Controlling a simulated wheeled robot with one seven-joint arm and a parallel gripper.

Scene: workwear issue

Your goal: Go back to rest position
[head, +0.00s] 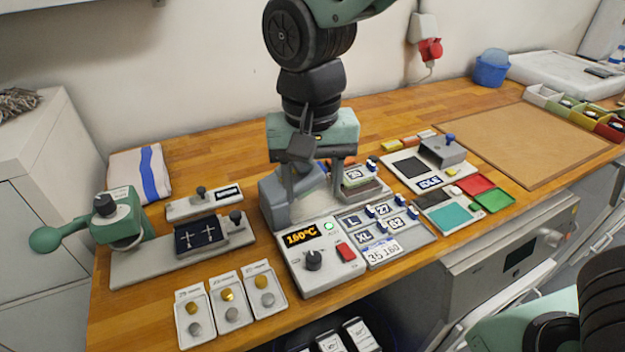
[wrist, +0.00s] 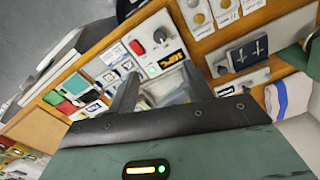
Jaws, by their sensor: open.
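My gripper (head: 308,168) hangs at the middle of the bench, pointing down over the grey heat press (head: 316,272), whose display reads 160°C. Its jaws are apart, and I see nothing held between them. In the wrist view the two dark fingers (wrist: 160,88) stand apart, with the press and its display (wrist: 172,60) beyond them. In the head view the fingers overlap the upright part of the press, so I cannot tell whether they touch it. Size tags (head: 364,237) such as L, 27, XL and 62 lie in a grey tray just right of the press.
A green-handled lever press (head: 122,218) stands at the left, near a folded striped cloth (head: 140,174). Three small trays (head: 228,300) with buttons lie at the front edge. A brown board (head: 540,142) lies clear at the right. The wall is close behind.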

